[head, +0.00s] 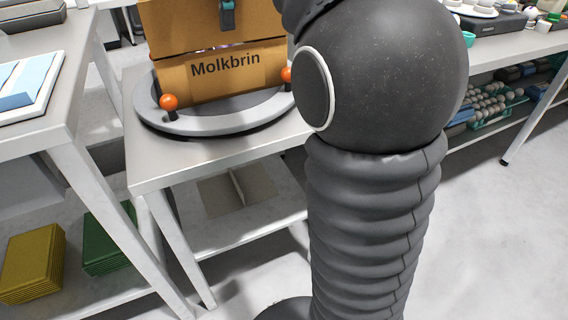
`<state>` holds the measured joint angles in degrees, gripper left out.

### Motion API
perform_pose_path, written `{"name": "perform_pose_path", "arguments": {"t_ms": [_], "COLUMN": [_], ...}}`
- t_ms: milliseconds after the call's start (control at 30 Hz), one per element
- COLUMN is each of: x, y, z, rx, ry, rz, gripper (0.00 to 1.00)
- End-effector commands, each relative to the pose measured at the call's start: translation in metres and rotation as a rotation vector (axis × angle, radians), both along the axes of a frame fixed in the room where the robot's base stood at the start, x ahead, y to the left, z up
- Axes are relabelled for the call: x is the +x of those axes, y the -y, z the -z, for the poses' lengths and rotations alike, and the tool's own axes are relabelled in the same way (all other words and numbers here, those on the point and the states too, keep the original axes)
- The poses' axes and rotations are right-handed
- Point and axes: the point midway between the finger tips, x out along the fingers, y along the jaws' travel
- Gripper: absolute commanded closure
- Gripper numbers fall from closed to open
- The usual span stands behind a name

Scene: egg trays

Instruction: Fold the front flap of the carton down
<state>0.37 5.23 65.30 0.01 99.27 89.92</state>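The brown cardboard carton (190,85) stands on a round grey turntable at the upper left, with "Molkbrin" printed on its front face. A brown panel (180,28), which looks like the front flap, shows above that face, with a narrow dark gap between them. A small dark and teal piece (227,14) lies against this panel; I cannot tell what it is. The top of the carton is cut off by the picture edge. My large dark arm covers the area right of the carton. My gripper cannot be made out in this view.
The turntable (205,123) has orange knobs (168,101) and sits on a light table (160,165). A left table holds a white tray (45,95). Yellow (32,262) and green (108,238) stacks lie below. A right bench (520,50) holds small items.

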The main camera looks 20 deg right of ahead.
Motion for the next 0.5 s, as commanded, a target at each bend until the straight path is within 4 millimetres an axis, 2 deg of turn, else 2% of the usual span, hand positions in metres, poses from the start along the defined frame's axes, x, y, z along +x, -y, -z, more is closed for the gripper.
{"name": "perform_pose_path", "arguments": {"t_ms": [33,500], "x": [-0.001,-0.014], "y": [-0.002,-0.004], "z": [-0.010,-0.084], "rx": [0.000,0.000], "ry": [-0.001,-0.002], "rz": [-0.003,-0.007], "gripper": [0.71,0.71]}}
